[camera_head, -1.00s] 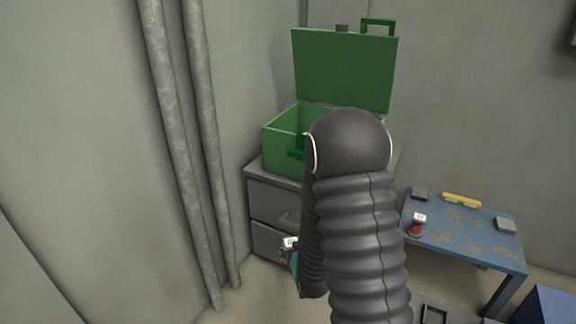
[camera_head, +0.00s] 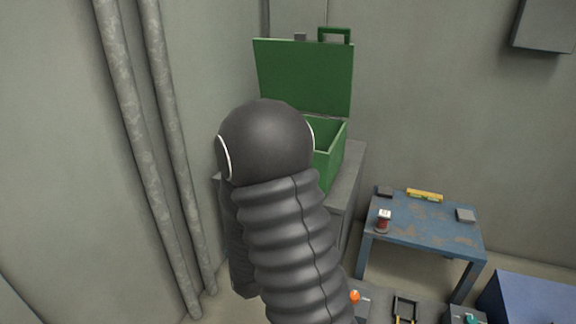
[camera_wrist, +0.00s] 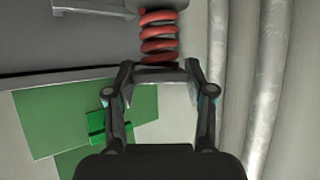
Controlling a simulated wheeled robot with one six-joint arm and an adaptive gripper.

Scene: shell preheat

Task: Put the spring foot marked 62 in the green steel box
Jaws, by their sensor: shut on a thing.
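The green steel box (camera_head: 325,165) stands on a grey drawer cabinet with its lid (camera_head: 305,75) raised. My arm covers its left part. In the wrist view the green box (camera_wrist: 55,115) appears at lower left. My gripper (camera_wrist: 160,66) is shut on a spring foot with a red coil (camera_wrist: 158,38); no number on it can be read. In the head view my arm hides the gripper and the held foot. Another small red spring foot with a white top (camera_head: 383,221) stands on the blue table; its mark is too small to read.
The grey cabinet (camera_head: 345,190) stands by the wall. The blue table (camera_head: 430,232) at right holds a yellow level (camera_head: 425,195), a dark block and a grey block (camera_head: 465,215). Wall pipes (camera_head: 150,170) run down at left. A blue box (camera_head: 530,300) is at lower right.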

